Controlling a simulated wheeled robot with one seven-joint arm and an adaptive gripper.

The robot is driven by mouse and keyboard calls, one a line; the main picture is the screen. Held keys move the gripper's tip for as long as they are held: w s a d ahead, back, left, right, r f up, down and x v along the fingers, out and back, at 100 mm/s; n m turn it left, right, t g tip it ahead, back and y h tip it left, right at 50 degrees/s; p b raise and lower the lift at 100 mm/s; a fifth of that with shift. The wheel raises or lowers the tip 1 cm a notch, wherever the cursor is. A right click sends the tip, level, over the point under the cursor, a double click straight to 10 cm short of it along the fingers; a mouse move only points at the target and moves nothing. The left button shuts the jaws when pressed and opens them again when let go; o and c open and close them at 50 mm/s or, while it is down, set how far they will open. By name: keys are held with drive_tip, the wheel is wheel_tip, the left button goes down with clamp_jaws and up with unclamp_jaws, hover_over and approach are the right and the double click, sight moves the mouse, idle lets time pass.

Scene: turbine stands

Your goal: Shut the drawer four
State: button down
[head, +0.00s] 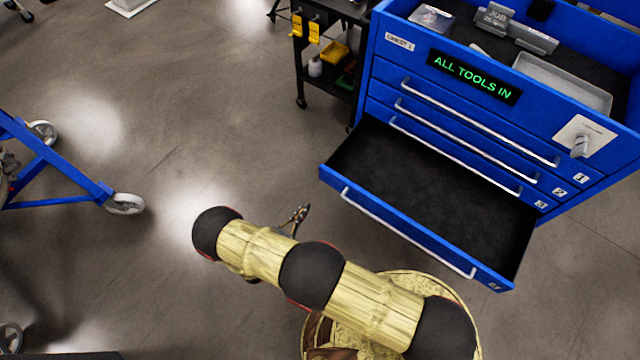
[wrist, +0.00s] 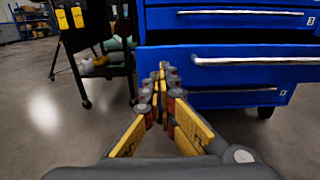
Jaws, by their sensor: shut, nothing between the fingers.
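Drawer four is the lowest drawer I see in the head view on the blue tool chest (head: 385,72). It is pulled far out, and its dark-lined inside looks empty. Its blue front (head: 335,183) carries a long pale bar handle (head: 408,232). In the wrist view a pale handle (wrist: 255,61) on a blue front is close, to the right of the fingertips. My gripper (wrist: 163,72) is shut and empty, pointing toward the chest. In the head view my gripper (head: 301,214) shows small, left of and apart from the drawer's front.
The three drawers above are shut. A display (head: 474,78) on the chest reads "ALL TOOLS IN". A dark cart (head: 325,85) with yellow items stands left of the chest. A blue wheeled frame (head: 60,165) is at far left. The floor between is clear.

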sight(332, 176)
drive_tip(key=b+x, duration=0.3)
drive_tip(key=x, duration=1.1)
drive_tip(key=shift+s+d, duration=0.1)
